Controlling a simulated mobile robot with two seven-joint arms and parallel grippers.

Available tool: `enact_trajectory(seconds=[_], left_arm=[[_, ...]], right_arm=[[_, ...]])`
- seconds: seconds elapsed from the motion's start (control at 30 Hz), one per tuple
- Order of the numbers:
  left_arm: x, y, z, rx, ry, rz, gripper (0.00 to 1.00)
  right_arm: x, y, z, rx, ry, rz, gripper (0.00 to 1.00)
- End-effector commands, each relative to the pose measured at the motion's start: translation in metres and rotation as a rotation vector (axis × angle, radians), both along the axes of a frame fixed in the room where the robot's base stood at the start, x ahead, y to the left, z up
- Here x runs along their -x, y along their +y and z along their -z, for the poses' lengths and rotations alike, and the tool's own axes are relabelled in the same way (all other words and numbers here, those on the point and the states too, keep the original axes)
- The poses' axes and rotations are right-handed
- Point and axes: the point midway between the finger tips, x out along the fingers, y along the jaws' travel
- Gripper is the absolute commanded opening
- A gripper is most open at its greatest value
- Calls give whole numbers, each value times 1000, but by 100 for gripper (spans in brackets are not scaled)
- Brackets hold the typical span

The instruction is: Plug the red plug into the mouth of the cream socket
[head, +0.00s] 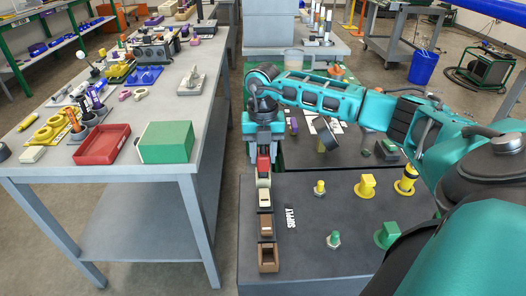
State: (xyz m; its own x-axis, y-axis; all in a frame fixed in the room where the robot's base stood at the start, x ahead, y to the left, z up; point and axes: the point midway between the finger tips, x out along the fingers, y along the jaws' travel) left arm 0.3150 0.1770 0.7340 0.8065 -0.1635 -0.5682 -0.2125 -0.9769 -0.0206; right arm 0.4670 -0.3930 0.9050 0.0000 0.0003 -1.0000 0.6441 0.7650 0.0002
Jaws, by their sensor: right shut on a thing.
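My right gripper (263,150) points down over the left edge of the dark cart top and is shut on the red plug (263,163). Its jaws hide the upper part of the plug. Just in front of the red plug is a row of small cream and dark pieces, with a cream block (265,200) that looks like the cream socket. The red plug looks very near the row; I cannot tell whether it touches or enters a mouth. My left gripper is not in view.
Brown blocks (267,257) continue the row toward the front, beside a SPARES label (290,218). Yellow fittings (365,186) and green fittings (334,239) stand to the right. A grey bench (110,175) at left holds a red tray (102,145) and a green box (166,142).

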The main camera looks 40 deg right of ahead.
Motion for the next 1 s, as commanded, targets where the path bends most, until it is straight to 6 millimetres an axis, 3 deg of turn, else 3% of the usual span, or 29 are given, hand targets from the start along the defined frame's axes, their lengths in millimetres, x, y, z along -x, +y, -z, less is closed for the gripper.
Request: enact_trajectory(seconds=[0.73, 0.77, 1.0], left_arm=[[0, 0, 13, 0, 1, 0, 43], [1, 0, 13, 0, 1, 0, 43], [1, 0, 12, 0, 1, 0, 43]], right_arm=[[0, 0, 20, 0, 0, 0, 0], [0, 0, 20, 0, 0, 0, 39], [0, 0, 19, 0, 0, 0, 62]])
